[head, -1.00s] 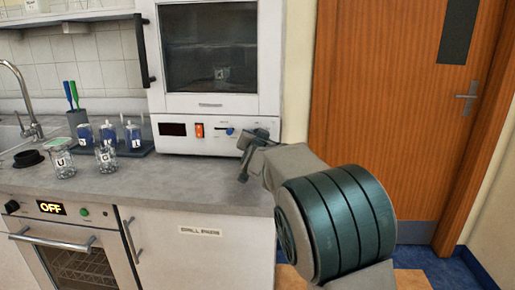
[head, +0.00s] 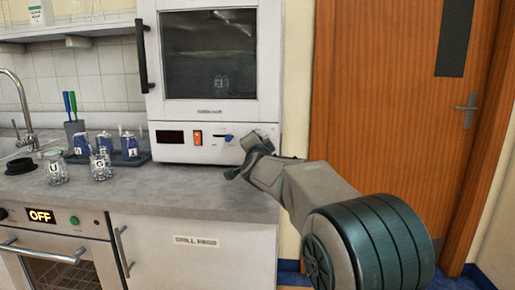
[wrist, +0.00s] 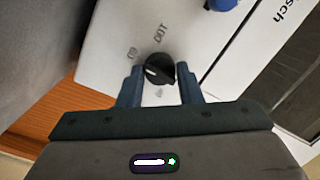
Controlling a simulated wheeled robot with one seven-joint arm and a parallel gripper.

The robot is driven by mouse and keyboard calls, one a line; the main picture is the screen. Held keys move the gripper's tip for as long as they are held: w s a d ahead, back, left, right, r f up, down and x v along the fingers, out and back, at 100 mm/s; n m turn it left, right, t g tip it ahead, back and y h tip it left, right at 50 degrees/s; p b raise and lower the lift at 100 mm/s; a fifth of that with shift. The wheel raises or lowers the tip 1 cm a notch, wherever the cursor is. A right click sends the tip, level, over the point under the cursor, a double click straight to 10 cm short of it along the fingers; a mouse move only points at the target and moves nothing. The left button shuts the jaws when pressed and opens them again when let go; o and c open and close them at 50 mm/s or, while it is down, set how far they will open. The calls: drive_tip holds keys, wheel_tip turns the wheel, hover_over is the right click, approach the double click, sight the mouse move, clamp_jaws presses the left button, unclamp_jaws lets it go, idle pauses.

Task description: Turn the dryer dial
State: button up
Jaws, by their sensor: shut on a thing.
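The black dial (wrist: 158,70) sits on the white front panel of the dryer cabinet (head: 185,150), with a white mark on its face and printed scale numbers around it, 100 among them. My gripper (wrist: 160,77) is shut on the dial, one blue-grey finger on each side of it. In the head view, my gripper (head: 256,150) is at the right end of the panel and hides the dial there.
A blue control (head: 229,138) and an orange switch (head: 197,138) are left of my gripper on the panel. Labelled jars (head: 101,166) and a blue tray (head: 112,158) stand on the counter (head: 190,185). Below is an oven reading OFF (head: 41,216). A wooden door (head: 390,110) is at right.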

drive_tip(key=shift+f, duration=0.2)
drive_tip(key=o, duration=1)
drive_tip(key=shift+a, duration=0.1)
drive_tip(key=shift+c, duration=0.2)
drive_tip(key=shift+r, duration=0.1)
drive_tip(key=s, duration=0.4)
drive_tip(key=s+d, duration=0.1)
drive_tip(key=s, duration=0.4)
drive_tip(key=s+p, duration=0.1)
drive_tip(key=s, duration=0.3)
drive_tip(key=shift+s+d, duration=0.2)
drive_tip(key=shift+s, duration=0.2)
drive_tip(key=shift+r, duration=0.1)
